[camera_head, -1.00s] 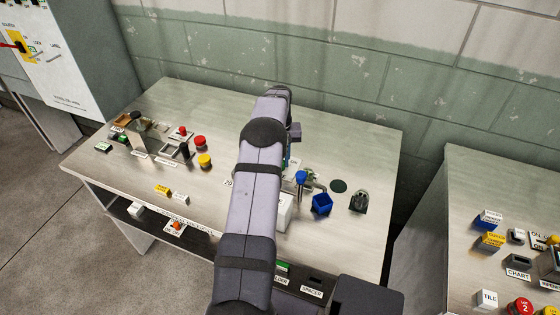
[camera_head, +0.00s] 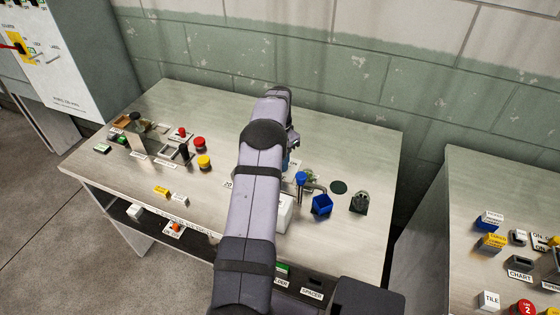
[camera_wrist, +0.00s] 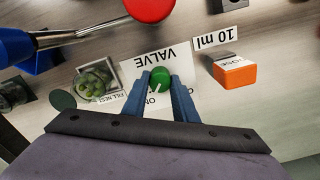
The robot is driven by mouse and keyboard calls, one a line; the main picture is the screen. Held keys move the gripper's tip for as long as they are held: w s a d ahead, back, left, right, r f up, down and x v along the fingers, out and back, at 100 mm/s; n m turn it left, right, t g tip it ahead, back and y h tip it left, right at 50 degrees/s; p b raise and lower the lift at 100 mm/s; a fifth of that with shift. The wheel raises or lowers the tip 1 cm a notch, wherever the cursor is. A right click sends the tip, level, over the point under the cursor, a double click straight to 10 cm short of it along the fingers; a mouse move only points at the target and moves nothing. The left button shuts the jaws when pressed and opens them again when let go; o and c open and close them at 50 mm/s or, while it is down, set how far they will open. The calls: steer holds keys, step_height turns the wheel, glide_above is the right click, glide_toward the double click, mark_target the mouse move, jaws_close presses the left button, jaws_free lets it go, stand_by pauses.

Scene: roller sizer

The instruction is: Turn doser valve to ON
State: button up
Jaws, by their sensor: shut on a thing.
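A green round knob (camera_wrist: 160,76) with a white pointer mark stands on a white plate marked VALVE (camera_wrist: 157,60) in the wrist view. The pointer slants down toward partly covered lettering near my fingers. My gripper (camera_wrist: 161,84) has its two blue fingers closed on the knob, one on each side. In the head view my arm hides the knob and the fingertips. A label (camera_head: 295,165) shows just right of the arm there.
An orange block (camera_wrist: 234,72) and a "10 ml" label lie right of the knob in the wrist view. A red ball (camera_wrist: 150,8) and a metal rod are close above. A blue cup (camera_head: 321,204) and blue-topped spout (camera_head: 301,179) stand right of my arm.

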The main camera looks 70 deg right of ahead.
steer(key=shift+r+m, duration=0.1)
steer(key=shift+m, duration=0.5)
steer(key=shift+d, duration=0.1)
steer(key=o, duration=1)
steer(key=shift+o, duration=0.2)
steer(key=shift+r+b, duration=0.85)
steer(key=shift+r, duration=2.8)
